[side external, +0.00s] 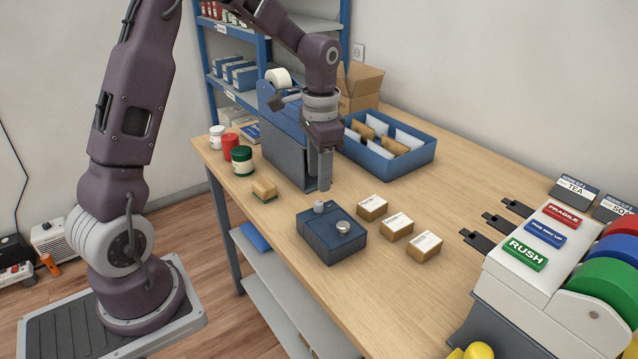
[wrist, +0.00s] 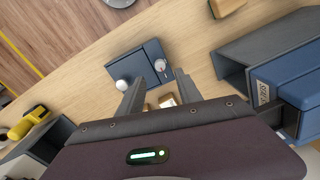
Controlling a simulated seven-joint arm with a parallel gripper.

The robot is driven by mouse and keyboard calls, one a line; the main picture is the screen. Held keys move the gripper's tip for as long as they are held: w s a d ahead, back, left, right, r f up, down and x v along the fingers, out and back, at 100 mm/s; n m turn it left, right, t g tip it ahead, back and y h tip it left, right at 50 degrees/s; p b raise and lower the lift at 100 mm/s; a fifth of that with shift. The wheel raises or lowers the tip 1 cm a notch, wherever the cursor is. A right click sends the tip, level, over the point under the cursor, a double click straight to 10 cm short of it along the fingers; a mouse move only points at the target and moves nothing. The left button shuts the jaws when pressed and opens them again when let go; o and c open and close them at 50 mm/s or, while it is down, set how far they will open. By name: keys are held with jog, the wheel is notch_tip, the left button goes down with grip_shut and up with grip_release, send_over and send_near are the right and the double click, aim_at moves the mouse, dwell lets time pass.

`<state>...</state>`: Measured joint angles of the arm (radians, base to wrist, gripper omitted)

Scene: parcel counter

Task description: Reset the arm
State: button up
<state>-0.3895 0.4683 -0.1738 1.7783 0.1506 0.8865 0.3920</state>
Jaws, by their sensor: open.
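My gripper (side external: 321,184) points down over the wooden counter (side external: 452,164), just behind the dark blue box with two knobs (side external: 331,236) in the side external view. Its two fingers overlap there. In the wrist view, my gripper (wrist: 156,80) shows its two fingers spread apart with nothing held between them. The blue knobbed box (wrist: 138,62) lies beyond the fingertips in that view. The fingers partly cover small cartons on the counter.
Three small cartons (side external: 397,226) stand right of the knobbed box. A stamp and tape station (side external: 560,262) is right.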

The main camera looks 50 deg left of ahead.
jog(key=s+d+r+n+t, duration=0.1)
jog(key=s+d+r+t, duration=0.1)
jog(key=s+d+r, duration=0.55)
jog(key=s+d+r+n+t, duration=0.1)
jog(key=s+d+r, duration=0.1)
jog(key=s, duration=0.6)
jog(key=s+d+r+t, duration=0.1)
jog(key=s+r+t, duration=0.1)
jog(key=s, duration=0.5)
jog(key=shift+s+d+r+n+h, duration=0.15)
jog(key=shift+s+d+n+h, duration=0.15)
jog(key=shift+s+d+n, duration=0.1)
jog(key=shift+o, duration=0.5)
jog(key=shift+w+a, duration=0.1)
